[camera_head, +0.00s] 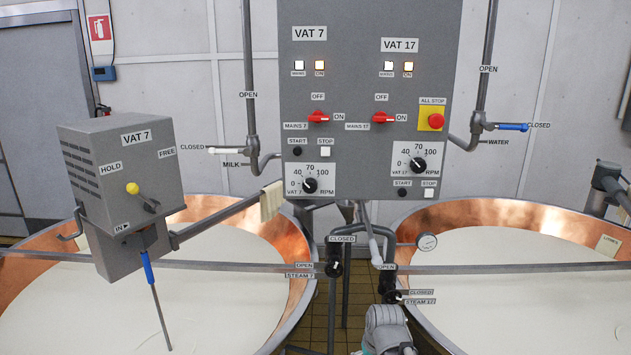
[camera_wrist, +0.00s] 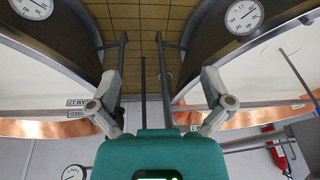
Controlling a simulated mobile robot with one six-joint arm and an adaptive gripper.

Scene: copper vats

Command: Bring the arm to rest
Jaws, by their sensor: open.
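My gripper (camera_wrist: 160,82) shows in the wrist view with its two grey fingers spread wide apart on either side of its teal body. It is open, with nothing between the fingers. Beyond it lie the tiled floor and dark pipes between the two vats. In the head view a grey part of my arm (camera_head: 388,330) stands at the bottom, right of centre, below the steam 17 valve (camera_head: 392,297). The fingers cannot be made out there.
The left copper vat (camera_head: 300,293) and right copper vat (camera_head: 412,228) hold pale liquid. Steam pipes and valves stand in the narrow gap between them. A control panel (camera_head: 370,65) hangs behind. The VAT 7 box (camera_head: 85,150), with a blue-handled rod, overhangs the left vat.

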